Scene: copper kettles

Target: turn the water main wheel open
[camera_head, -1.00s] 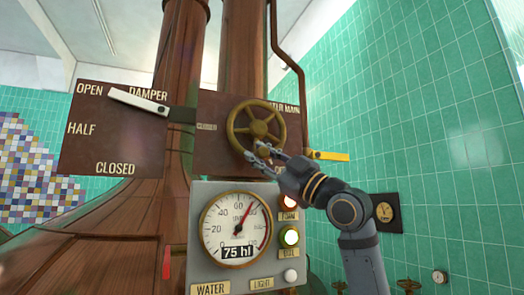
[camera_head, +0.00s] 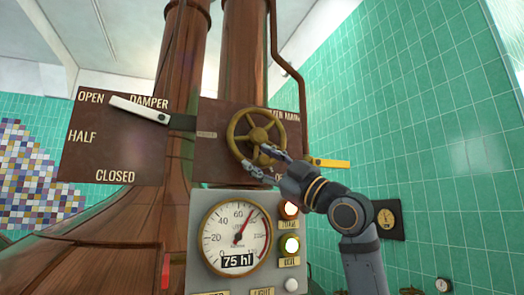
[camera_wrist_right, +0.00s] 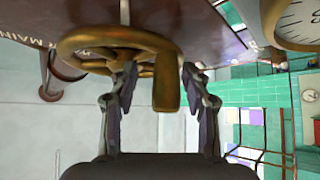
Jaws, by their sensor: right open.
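The water main wheel (camera_head: 233,143) is a brass, spoked wheel on a dark red-brown panel marked "WATER MAIN", in the middle of the head view. My right gripper (camera_head: 257,160) is open at the wheel's lower rim, with its fingers spread there. In the right wrist view, the wheel (camera_wrist_right: 85,40) is at the top, and a brass handle (camera_wrist_right: 167,85) hangs between the open fingers of the right gripper (camera_wrist_right: 160,68). There are gaps beside the handle; whether a finger touches the wheel I cannot tell. My left gripper is not in view.
A gauge box (camera_head: 203,198) reading "75 hl", with lit lamps, stands just below the wheel. A damper lever (camera_head: 140,109) is at left, near "OPEN". A yellow tab (camera_head: 331,163) sticks out right of the panel. Copper pipes (camera_head: 243,60) rise behind.

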